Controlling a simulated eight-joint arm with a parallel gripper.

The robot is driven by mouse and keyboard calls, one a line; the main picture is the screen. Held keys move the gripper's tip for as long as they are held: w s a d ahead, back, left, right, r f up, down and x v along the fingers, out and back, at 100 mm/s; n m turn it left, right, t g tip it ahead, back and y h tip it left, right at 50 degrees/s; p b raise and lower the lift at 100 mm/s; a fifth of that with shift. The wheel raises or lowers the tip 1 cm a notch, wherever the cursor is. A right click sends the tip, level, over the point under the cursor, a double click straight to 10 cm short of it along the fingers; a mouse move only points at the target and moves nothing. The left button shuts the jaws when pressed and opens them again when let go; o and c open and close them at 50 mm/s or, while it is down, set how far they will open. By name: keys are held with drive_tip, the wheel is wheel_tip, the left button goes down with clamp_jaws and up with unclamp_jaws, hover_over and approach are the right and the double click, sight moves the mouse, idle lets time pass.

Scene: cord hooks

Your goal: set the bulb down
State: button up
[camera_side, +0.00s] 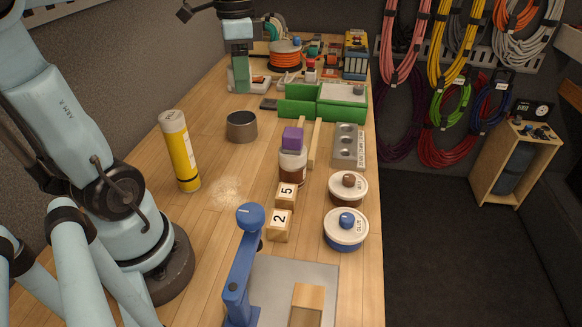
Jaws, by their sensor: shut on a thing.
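My gripper (239,52) is at the top of the side view, left of centre, and points down over the far part of the bench. It is small and far off here. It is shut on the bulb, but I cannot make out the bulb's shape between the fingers. A greenish upright shape shows just below the fingers, and I cannot tell what it is. The wooden bench (222,225) runs from the front to the back of the view.
A yellow tube (180,155), a dark metal cup (242,126) and a jar (292,166) topped by a purple cube (292,138) stand mid-bench. Numbered blocks (279,224), two round tins (346,229) and a green open box (340,104) are nearby. Bare wood lies left of the jar.

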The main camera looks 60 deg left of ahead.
drive_tip(key=w+d+m, duration=0.3)
drive_tip(key=d+m, duration=0.2)
drive_tip(key=d, duration=0.6)
drive_tip(key=w+d+m, duration=0.2)
drive_tip(key=d+m, duration=0.2)
drive_tip(key=d, duration=0.8)
drive_tip(key=s+d+m, duration=0.4)
drive_tip(key=s+d, duration=0.1)
drive_tip(key=d, duration=0.5)
drive_tip(key=s+d+m, duration=0.4)
drive_tip(key=s+d, duration=0.1)
drive_tip(key=d, duration=0.5)
drive_tip(key=shift+a+f, duration=0.15)
drive_tip(key=shift+f, duration=10.3)
drive_tip(key=o, duration=1.1)
drive_tip(key=shift+f, duration=0.15)
